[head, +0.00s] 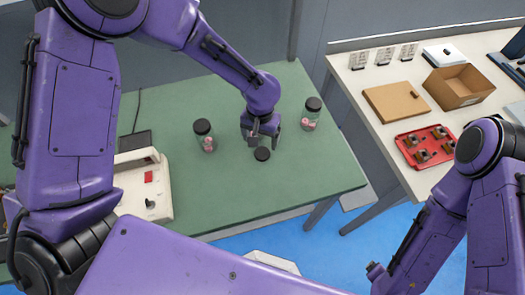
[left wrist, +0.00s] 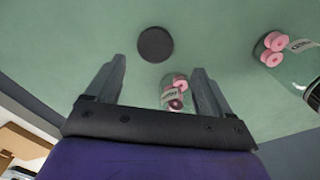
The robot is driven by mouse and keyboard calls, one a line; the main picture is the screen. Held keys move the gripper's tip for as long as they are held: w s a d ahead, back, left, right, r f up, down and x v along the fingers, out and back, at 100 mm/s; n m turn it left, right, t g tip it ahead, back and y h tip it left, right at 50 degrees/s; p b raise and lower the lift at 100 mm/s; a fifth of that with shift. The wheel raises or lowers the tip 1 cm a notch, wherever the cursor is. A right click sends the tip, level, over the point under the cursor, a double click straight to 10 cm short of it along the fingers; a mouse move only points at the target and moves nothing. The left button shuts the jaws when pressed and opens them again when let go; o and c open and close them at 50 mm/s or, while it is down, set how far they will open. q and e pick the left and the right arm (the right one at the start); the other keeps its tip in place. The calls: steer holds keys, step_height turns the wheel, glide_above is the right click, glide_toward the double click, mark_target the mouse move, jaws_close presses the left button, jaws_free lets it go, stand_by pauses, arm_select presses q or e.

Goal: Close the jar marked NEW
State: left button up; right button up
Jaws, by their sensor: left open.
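My left gripper (head: 262,132) is open over the green table (head: 255,205). In the left wrist view a clear jar with pink spools (left wrist: 174,95) shows between its fingers (left wrist: 160,82); I see no lid on it, and the gripper hides it in the head view. A loose black lid (head: 262,154) lies on the table just in front of the gripper; it also shows in the left wrist view (left wrist: 155,44). A black-capped jar (head: 205,137) stands to the left, its label (left wrist: 300,45) too small to read. Another capped jar (head: 311,116) stands to the right.
A white machine with a red part (head: 145,188) stands at the table's left. A white bench on the right holds a red tray of parts (head: 425,146), an open cardboard box (head: 458,88) and a brown board (head: 396,104). The table's front right is clear.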

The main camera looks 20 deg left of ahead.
mark_target(262, 152)
arm_select(q)
steer(key=shift+s+r, duration=0.15)
steer(key=shift+s, duration=0.15)
steer(key=f, duration=0.1)
steer(key=f+p, duration=0.1)
steer(key=f, duration=0.3)
steer(key=shift+d+f, duration=0.15)
steer(key=shift+d, duration=0.25)
steer(key=c, duration=1.1)
